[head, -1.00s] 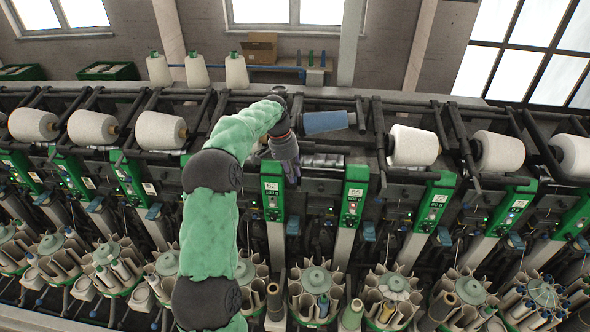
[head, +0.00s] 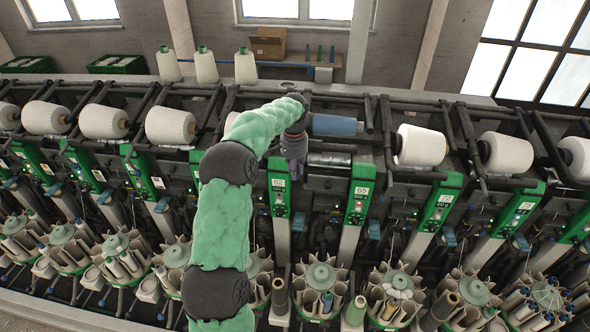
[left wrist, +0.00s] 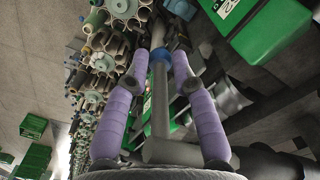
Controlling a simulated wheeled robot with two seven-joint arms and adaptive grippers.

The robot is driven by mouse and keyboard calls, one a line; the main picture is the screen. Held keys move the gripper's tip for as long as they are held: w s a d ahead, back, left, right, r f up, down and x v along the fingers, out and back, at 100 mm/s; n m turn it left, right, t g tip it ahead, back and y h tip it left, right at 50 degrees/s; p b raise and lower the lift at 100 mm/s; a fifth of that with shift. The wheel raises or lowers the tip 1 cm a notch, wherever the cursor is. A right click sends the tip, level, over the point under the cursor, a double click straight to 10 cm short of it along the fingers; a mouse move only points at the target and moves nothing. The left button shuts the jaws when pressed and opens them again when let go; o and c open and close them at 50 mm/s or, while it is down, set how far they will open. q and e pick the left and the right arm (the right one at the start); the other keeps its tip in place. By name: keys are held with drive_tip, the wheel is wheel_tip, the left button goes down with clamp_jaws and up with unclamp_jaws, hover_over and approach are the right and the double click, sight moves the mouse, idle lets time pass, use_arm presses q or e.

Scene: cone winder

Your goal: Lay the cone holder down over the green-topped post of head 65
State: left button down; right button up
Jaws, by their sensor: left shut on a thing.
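My left gripper (head: 294,172) reaches down among the machine's dark bars, between heads 62 and 65. In the left wrist view its two purple fingers (left wrist: 160,62) are closed around a grey bar of the cone holder (left wrist: 160,110), by a blue band. The green-topped post of head 65 (head: 359,192) stands to the right of the gripper, apart from it. A blue cone (head: 334,125) lies above and behind, between the gripper and that post. The far end of the holder is hidden in the head view. My right gripper is not in view.
The post of head 62 (head: 279,190) stands close by the gripper. White cones (head: 420,146) lie along the dark rail on both sides. Round bobbin magazines (head: 321,280) line the front below. A green post top (left wrist: 270,30) is close at the upper right in the wrist view.

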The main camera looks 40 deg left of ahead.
use_arm(q)
drive_tip(key=shift+f, duration=0.1)
drive_tip(key=c, duration=1.3)
unclamp_jaws()
wheel_tip(320, 180, up, 12)
drive_tip(key=shift+f, duration=0.1)
idle(0.5)
